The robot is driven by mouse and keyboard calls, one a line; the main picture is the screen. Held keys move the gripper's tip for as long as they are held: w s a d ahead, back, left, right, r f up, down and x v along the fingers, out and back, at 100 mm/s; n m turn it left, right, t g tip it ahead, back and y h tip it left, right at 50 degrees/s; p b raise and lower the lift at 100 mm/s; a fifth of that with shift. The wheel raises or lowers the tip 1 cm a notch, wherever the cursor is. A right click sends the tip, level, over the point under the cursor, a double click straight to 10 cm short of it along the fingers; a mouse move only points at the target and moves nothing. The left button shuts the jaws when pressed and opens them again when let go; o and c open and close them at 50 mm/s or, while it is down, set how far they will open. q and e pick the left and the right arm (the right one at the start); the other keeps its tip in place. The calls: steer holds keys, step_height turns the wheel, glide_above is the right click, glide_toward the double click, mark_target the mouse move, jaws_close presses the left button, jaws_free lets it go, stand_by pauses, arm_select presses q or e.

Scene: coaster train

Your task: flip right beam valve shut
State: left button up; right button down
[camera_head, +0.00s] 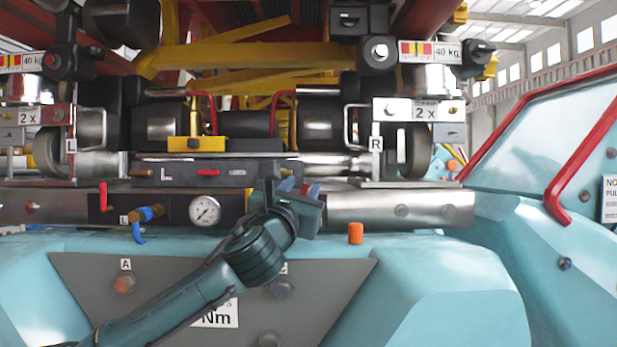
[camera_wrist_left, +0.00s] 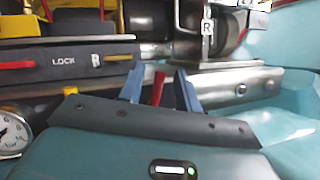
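The right beam valve shows as a red lever (camera_head: 304,189) in the head view, mostly hidden by my left gripper. In the left wrist view the red lever (camera_wrist_left: 158,88) stands roughly upright between the two blue fingers of my left gripper (camera_wrist_left: 160,90). Gaps show on both sides of the lever, so the fingers are apart. In the head view my left gripper (camera_head: 300,188) is in front of the beam, just right of the gauge. The valve's body is hidden behind the gripper. My right gripper is not in view.
A round gauge (camera_head: 205,211) sits left of my gripper. Another red lever (camera_head: 103,197) and a blue-handled valve (camera_head: 138,232) are farther left. A black lock panel (camera_wrist_left: 80,62) is close by. An orange cap (camera_head: 356,233) stands to the right on the teal body.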

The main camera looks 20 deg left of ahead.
mark_target(304, 188)
arm_select(q)
steer(key=x, duration=0.1)
steer(key=p+x, duration=0.1)
steer(key=x, duration=0.3)
steer(key=shift+w+f, duration=0.1)
steer(key=shift+f, duration=0.3)
steer(key=shift+c, duration=0.4)
jaws_close()
